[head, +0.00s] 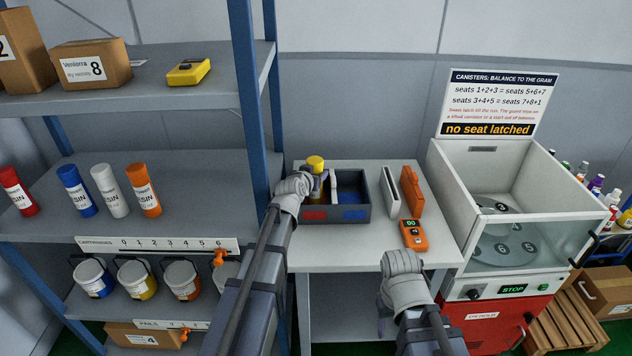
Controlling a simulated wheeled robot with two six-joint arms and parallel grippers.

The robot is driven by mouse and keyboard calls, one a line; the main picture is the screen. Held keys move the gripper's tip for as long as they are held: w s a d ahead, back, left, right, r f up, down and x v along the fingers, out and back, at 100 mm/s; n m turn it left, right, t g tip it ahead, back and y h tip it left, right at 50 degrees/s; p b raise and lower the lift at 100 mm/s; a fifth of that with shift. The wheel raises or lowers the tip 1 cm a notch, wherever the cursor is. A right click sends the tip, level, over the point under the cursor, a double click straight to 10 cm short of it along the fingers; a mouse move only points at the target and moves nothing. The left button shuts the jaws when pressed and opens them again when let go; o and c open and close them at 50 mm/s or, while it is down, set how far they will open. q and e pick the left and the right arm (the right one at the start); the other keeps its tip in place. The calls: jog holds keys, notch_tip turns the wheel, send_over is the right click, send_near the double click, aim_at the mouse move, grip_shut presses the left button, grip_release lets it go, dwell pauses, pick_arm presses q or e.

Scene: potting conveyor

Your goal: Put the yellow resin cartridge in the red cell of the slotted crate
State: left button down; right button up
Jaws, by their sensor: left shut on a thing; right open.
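The yellow resin cartridge (316,163) shows mainly as a yellow cap above my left gripper (318,186). My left gripper is shut on it and holds it roughly upright at the left part of the slotted crate (335,217). The crate is dark grey and stands on the white table. Its front has a red mark at left and a blue mark at right. The red cell (315,216) is largely hidden by my gripper, so I cannot tell how deep the cartridge sits. My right gripper (402,258) is open and empty in front of the table.
Red, blue, white and orange cartridges (145,190) stand on the left shelf. A blue post (250,110) rises left of the table. A white machine (500,225) stands right.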

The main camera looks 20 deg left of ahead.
pick_arm(q)
jog(key=shift+f, duration=0.1)
jog(key=shift+f, duration=0.15)
jog(key=shift+c, duration=0.7)
grip_release()
jog(key=p+v, duration=0.4)
jog(key=v, duration=0.8)
jog(key=shift+r+p, duration=0.3)
jog(key=shift+p, duration=0.1)
